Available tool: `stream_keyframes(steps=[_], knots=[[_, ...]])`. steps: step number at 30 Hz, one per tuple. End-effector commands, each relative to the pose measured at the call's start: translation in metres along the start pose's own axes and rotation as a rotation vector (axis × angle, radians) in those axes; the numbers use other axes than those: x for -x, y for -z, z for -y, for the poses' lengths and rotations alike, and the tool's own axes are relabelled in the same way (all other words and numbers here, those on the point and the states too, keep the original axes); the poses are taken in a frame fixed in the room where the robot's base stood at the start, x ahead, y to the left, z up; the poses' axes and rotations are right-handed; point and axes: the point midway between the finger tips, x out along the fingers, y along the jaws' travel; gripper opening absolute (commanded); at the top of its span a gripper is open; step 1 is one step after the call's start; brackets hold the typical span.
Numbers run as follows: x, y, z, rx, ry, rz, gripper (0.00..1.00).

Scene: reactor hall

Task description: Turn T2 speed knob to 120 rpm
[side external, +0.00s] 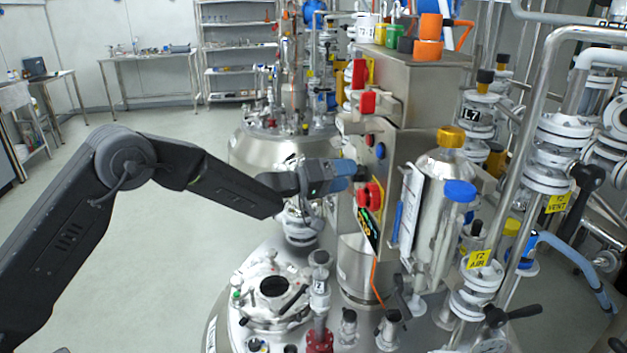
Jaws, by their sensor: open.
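A steel control box (408,110) stands on the vessel lid right of centre. Its left-facing panel carries red switches on yellow plates, small red and blue buttons and a dark display (366,229). My gripper (352,172) reaches in from the left, level with the middle of this panel, between the buttons and the lower red switch (372,196). Its fingertips are at or very close to the panel; I cannot tell whether they touch it. The jaws are open, but the gap between them is not clear. The T2 speed knob cannot be made out; the gripper covers that part of the panel.
Below is a steel vessel lid (250,275) with several fittings and a round port. Open floor (150,270) lies to the left.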

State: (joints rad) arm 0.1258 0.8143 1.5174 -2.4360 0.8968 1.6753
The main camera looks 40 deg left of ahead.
Motion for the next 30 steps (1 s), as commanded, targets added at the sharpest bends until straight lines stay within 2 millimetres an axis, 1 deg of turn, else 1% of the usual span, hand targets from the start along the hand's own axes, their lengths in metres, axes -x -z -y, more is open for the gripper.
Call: stream_keyframes(steps=[5,12,15,18,23,30], knots=[[0.033,0.001,0.000,0.001,0.003,-0.002,0.67],[0.085,0.001,0.000,0.000,0.003,-0.002,0.67],[0.102,0.001,0.000,0.001,0.002,-0.003,0.67],[0.115,0.001,0.001,0.000,0.003,-0.001,0.67],[0.125,0.000,0.000,0.000,0.002,0.000,0.67],[0.127,0.000,0.000,0.000,0.001,0.000,0.67]])
